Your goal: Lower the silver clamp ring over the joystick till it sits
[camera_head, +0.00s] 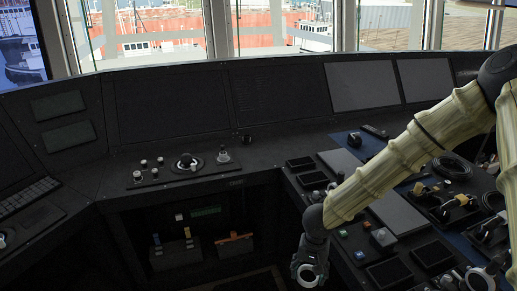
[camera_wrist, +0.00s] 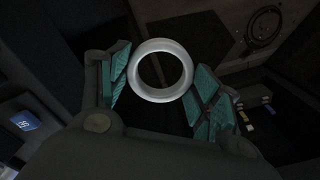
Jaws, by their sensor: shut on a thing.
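The silver clamp ring (camera_wrist: 160,97) is held between the teal-padded fingers of my gripper (camera_wrist: 158,88) in the wrist view, its round opening facing the camera. In the head view my gripper (camera_head: 309,270) hangs low at the bottom centre, in front of the right console, with the pale ring (camera_head: 307,283) at its tip. What looks like the joystick (camera_head: 186,161) stands upright on a round base on the centre-left console. The ring is well apart from it, lower and to the right. No joystick shows in the wrist view.
Small knobs (camera_head: 143,163) stand left of the joystick, and another knobbed control (camera_head: 223,155) stands close on its right. A dark cup-like thing (camera_head: 246,141) is farther right. The right console (camera_head: 345,190) is crowded with parts. Console top behind the joystick is clear.

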